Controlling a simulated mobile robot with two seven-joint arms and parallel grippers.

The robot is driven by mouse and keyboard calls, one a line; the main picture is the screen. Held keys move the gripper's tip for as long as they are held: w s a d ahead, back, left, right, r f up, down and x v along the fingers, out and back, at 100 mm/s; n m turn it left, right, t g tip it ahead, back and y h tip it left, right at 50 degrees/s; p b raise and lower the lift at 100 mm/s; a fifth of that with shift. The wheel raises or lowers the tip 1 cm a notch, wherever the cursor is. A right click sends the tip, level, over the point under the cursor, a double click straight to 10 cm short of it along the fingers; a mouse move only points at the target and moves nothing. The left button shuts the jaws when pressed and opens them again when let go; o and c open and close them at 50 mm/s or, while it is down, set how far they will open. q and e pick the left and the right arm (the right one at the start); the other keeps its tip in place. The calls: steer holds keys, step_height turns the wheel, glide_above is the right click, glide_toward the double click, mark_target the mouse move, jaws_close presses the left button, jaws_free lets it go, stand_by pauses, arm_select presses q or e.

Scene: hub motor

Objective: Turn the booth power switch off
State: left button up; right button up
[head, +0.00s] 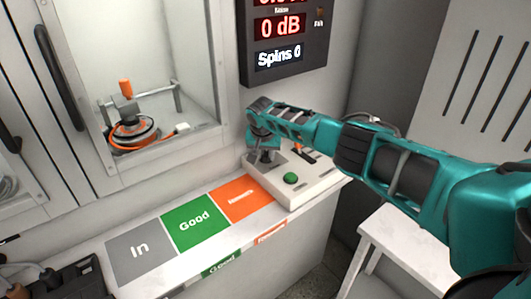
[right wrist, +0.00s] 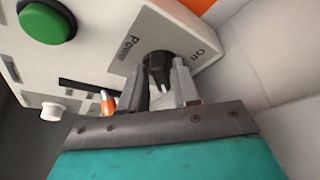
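My right gripper (right wrist: 160,88) reaches down over the knob, one finger on each side. A gap seems to show between the fingers and the knob's grip, so the fingers look open around it. In the head view the right gripper (head: 264,157) is at the box's left end. My left gripper is not in view.
A green button (head: 291,179) and an orange-tipped lever (head: 300,149) are on the same box, close to my right arm. Grey, green and orange marked areas (head: 193,226) on the counter are empty. A display (head: 283,40) hangs above. A glazed booth (head: 165,70) holds a motor fixture.

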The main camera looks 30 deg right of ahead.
jaws_close()
